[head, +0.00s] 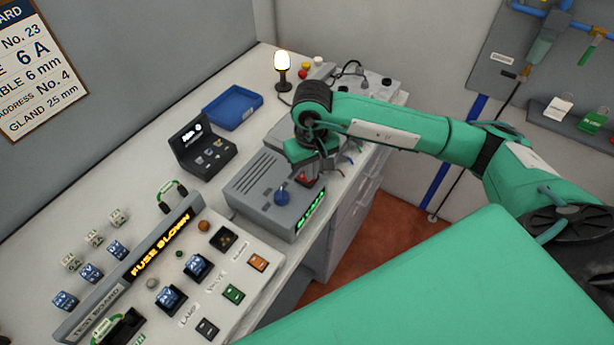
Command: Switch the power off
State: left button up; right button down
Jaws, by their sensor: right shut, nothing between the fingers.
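A grey power supply box (262,200) stands on the bench, with a blue knob (282,195) and a lit green display (311,212) on it. A red switch (309,181) sits near its right end, partly hidden by my right gripper. My right gripper (304,177) is shut and empty, pointing down at or just above the red switch; I cannot tell whether it touches. Which way the switch is set is not clear. The test board (262,279) in front shows "FUSE BLOWN" in orange letters. My left gripper is not in view.
A small dark console (203,147) and a blue tray (232,108) stand behind the box. A lit lamp (282,64) stands at the back. Several small blocks lie left of the test board. Tools hang on a panel (500,55) at the right.

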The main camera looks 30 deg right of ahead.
jog(key=shift+f+b, duration=0.45)
dwell(0.3)
jog(key=shift+r+p, duration=0.3)
jog(key=shift+r, duration=0.6)
jog(key=shift+r+p, duration=0.55)
jog(key=shift+r, duration=2.1)
jog(key=shift+f, duration=0.1)
